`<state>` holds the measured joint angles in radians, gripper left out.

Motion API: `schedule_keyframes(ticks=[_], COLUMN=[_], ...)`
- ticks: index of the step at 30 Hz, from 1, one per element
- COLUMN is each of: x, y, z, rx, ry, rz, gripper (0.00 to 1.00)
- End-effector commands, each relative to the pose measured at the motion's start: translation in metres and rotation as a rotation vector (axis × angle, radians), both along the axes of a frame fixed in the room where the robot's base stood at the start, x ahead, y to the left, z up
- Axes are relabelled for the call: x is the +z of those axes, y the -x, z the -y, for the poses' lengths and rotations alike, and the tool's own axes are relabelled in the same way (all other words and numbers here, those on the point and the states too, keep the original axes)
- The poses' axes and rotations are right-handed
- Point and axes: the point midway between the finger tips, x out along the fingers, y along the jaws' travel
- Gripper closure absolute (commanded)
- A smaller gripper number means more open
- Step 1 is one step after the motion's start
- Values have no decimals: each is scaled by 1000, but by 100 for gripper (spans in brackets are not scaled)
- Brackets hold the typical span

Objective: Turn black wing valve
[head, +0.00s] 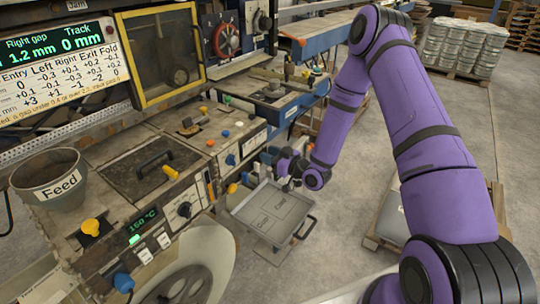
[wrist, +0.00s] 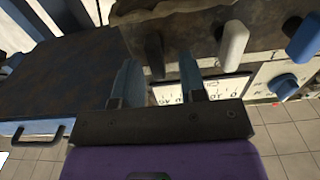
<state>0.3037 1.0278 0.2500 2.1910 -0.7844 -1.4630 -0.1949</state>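The black wing valve (wrist: 154,54) hangs from the front face of the machine in the wrist view. It is in line with the space between my gripper's two blue fingers. My gripper (wrist: 158,66) is open, with one finger on each side of the valve as seen from the wrist. I cannot tell whether either finger touches it. In the head view my gripper (head: 272,158) is beside the machine's front edge, and the black valve cannot be made out there.
A white wing valve (wrist: 233,43) and a blue wing valve (wrist: 304,40) stand to the right of the black one. A blue knob (wrist: 283,86) is on the panel below them. A grey tray (head: 272,212) lies below my gripper in the head view.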

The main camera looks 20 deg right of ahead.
Motion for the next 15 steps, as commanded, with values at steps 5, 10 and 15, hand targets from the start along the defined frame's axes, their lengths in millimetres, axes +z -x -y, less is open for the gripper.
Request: schedule_keyframes(ticks=[5,10,15], x=[0,0,0], y=[0,0,0], z=[0,0,1], rx=[0,0,-1], ry=[0,0,-5], rz=[0,0,-4], gripper=[73,100,100])
